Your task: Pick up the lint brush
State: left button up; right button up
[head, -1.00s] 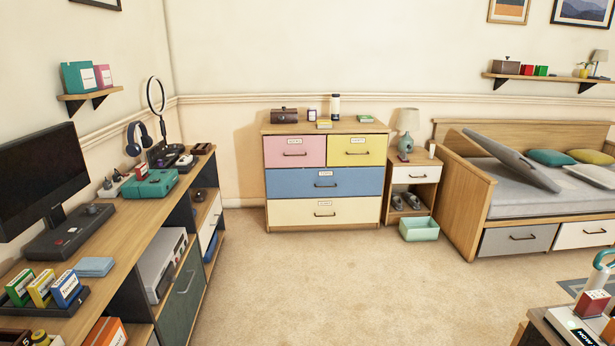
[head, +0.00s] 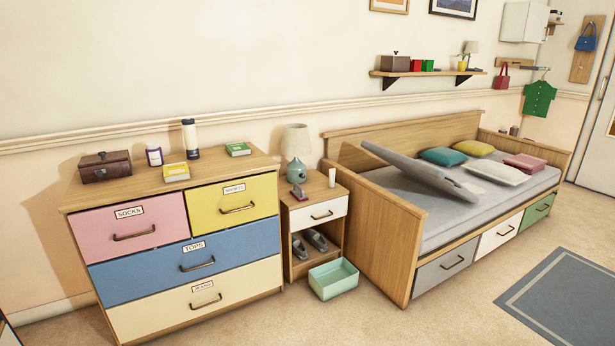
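I cannot pick out a lint brush with certainty. A small dark pinkish item (head: 298,192) lies at the front of the nightstand top, by the lamp, too small to identify. On the dresser top stands an upright cream cylinder with dark ends (head: 190,139), which I also cannot name surely. Neither of my grippers is in view.
The dresser (head: 190,265) has shut drawers. The nightstand (head: 314,214) stands between it and the daybed (head: 391,238). A mint bin (head: 333,279) sits on the floor before the nightstand. Carpet (head: 420,325) is clear in front, with a grey rug (head: 570,298) at right.

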aim_at(299, 193)
jog(key=i+l, duration=0.15)
jog(key=i, duration=0.35)
jog(key=i+l+u, duration=0.1)
jog(key=i, duration=0.45)
jog(key=i+l, duration=0.3)
jog(key=i, duration=0.2)
